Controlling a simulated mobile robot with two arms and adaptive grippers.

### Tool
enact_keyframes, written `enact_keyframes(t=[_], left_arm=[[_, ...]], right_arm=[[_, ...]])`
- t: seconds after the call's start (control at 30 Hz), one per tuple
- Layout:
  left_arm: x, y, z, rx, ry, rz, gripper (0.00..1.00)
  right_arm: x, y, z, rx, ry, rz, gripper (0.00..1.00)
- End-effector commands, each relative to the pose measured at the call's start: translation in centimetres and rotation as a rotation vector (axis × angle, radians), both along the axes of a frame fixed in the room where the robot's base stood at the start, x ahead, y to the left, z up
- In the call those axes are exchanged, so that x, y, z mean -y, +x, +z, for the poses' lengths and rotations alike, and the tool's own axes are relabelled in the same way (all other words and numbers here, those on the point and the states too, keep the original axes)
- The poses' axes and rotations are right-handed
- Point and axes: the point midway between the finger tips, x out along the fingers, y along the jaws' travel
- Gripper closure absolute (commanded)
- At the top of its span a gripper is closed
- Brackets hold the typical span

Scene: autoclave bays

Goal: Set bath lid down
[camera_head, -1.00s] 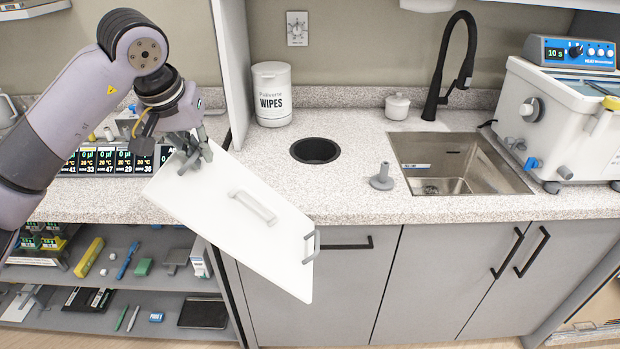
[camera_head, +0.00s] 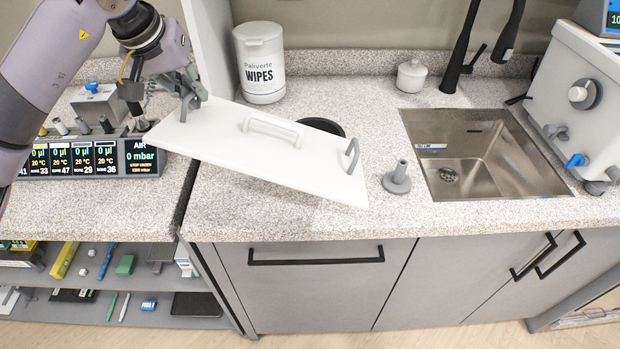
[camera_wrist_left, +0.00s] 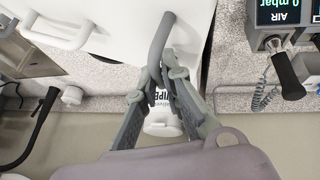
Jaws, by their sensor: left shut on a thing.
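My left gripper (camera_head: 188,92) is shut on the grey handle at the lid's left end. The lid is tilted, its right end lower, over the speckled counter (camera_head: 300,218). I cannot tell whether its lower edge touches the counter. In the left wrist view, the fingers (camera_wrist_left: 158,88) close around the grey handle, and the lid (camera_wrist_left: 115,20) extends beyond. The white bath (camera_head: 560,95) stands at the right. My right gripper is not in view.
A wipes tub (camera_head: 260,65) stands behind the lid. A black round opening (camera_head: 325,126) is partly hidden by the lid. A grey peg-like stand (camera_head: 397,180) is close to its right end, before the sink (camera_head: 480,165). A display unit (camera_head: 95,158) is at left.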

Motion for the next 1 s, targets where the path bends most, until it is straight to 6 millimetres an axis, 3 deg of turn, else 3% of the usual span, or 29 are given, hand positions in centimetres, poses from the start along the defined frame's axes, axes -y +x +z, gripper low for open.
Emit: enact_keyframes(t=[0.03,0.1,0.3,0.5,0.67,0.83,1.0], left_arm=[[-0.1,0.1,0.5,0.016,-0.033,0.013,1.0],[0.0,0.2,0.5,0.05,-0.084,0.031,1.0],[-0.1,0.1,0.9,0.155,-0.225,0.087,1.0],[-0.2,-0.3,1.4,0.223,-0.303,0.113,1.0],[-0.1,-0.4,1.3,0.236,-0.32,0.118,1.0],[-0.1,-0.5,-0.9,0.229,-0.318,0.119,1.0],[-0.2,-0.5,-5.2,0.225,-0.318,0.12,1.0]], right_arm=[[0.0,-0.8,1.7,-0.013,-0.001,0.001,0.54],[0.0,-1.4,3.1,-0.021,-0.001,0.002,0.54],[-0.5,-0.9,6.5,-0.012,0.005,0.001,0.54],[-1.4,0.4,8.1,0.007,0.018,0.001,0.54],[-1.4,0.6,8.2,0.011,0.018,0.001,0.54],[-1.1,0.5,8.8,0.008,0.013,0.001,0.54],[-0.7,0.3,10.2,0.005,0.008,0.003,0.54]])
